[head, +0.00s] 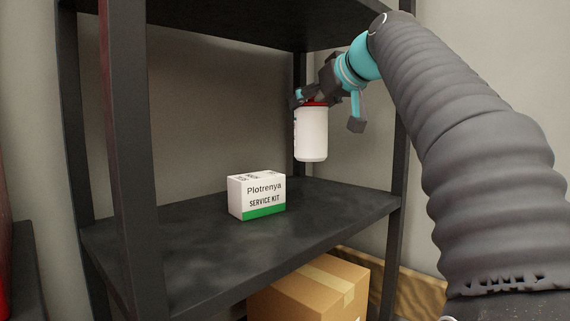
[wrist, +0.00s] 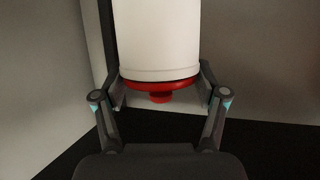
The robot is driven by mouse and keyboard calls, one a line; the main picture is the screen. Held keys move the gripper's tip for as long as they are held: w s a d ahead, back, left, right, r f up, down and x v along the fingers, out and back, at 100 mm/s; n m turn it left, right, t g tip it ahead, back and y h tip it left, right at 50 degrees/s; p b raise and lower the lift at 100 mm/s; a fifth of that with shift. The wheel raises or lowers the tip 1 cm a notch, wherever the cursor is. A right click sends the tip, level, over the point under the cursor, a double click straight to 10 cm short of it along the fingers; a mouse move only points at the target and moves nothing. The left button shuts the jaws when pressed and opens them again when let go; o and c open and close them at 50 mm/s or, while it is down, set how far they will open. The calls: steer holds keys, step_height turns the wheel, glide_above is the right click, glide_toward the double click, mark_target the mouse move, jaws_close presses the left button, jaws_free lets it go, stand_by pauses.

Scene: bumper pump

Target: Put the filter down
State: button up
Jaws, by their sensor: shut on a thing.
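The filter (head: 311,135) is a white cylinder with a red end, and it hangs upright from my gripper (head: 312,100) in the head view. My gripper is shut on its red upper end. The filter is above the middle shelf (head: 330,212), apart from it, to the right of and behind the box. In the wrist view the filter's white body (wrist: 159,40) and red end sit between the two fingers (wrist: 160,95). The fingertips are partly hidden behind the filter.
A white and green service kit box (head: 256,197) stands on the middle shelf. Dark shelf posts (head: 122,150) rise at the left, and an upper shelf (head: 230,22) is overhead. A cardboard box (head: 315,285) is below. The shelf's right part is clear.

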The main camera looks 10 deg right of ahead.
mark_target(326, 125)
steer(key=w+a+f+b, duration=0.1)
steer(key=w+f, duration=0.7)
steer(key=f, duration=0.1)
steer(key=shift+w+a+f, duration=0.25)
steer(key=shift+w, duration=0.15)
steer(key=o, duration=1.8)
steer(key=b+v, duration=0.1)
steer(key=v, duration=1.1)
steer(key=shift+w, duration=0.1)
